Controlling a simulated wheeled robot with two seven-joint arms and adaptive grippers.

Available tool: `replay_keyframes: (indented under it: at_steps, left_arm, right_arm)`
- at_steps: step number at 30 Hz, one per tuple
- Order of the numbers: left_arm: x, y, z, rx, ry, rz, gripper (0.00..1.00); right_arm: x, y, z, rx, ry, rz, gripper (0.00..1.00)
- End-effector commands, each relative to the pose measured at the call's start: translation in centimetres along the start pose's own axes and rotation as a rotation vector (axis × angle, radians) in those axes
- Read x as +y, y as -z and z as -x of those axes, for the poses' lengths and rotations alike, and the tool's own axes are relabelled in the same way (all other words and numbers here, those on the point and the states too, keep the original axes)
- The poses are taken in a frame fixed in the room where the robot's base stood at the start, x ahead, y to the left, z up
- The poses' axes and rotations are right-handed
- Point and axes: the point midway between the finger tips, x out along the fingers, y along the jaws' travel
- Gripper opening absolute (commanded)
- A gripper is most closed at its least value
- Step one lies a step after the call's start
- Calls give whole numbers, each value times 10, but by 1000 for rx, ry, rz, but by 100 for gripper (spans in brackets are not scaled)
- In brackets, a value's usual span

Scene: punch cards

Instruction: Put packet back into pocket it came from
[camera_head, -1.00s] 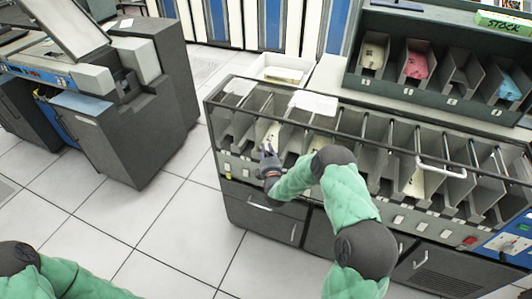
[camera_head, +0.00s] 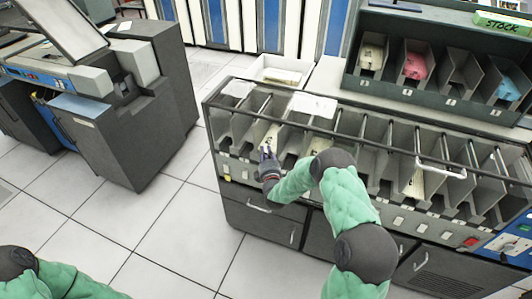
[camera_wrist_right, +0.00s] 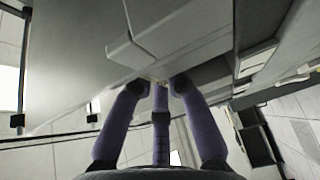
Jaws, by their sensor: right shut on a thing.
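In the right wrist view the purple fingers (camera_wrist_right: 160,85) close together below a pale grey surface, and the packet is mostly hidden there. The stock rack (camera_head: 430,108) at the back right holds a cream packet (camera_head: 372,57), a red packet (camera_head: 415,66) and a blue packet (camera_head: 509,89); its third pocket (camera_head: 459,76) looks empty. My left gripper is out of view.
The sorter's row of pockets (camera_head: 345,137) runs to the right under a dark rail and a white handle (camera_head: 441,169). Another cream packet (camera_head: 412,183) sits farther along. A white tray (camera_head: 281,73) stands behind. A grey machine (camera_head: 130,130) stands left, with clear floor between.

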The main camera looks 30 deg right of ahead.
Motion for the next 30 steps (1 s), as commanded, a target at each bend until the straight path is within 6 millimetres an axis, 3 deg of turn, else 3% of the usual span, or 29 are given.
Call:
replay_keyframes:
  at_steps: [1, 2, 4, 17, 30]
  left_arm:
    - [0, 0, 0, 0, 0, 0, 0]
    - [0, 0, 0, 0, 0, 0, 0]
    - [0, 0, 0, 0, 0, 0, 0]
    - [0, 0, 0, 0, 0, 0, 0]
    - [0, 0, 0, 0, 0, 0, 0]
  right_arm:
    - [1, 0, 0, 0, -2, 0, 0]
    - [1, 0, 0, 0, -2, 0, 24]
    - [1, 0, 0, 0, -2, 0, 44]
    - [0, -1, 9, -3, 1, 0, 44]
    - [0, 1, 90, 1, 3, 1, 44]
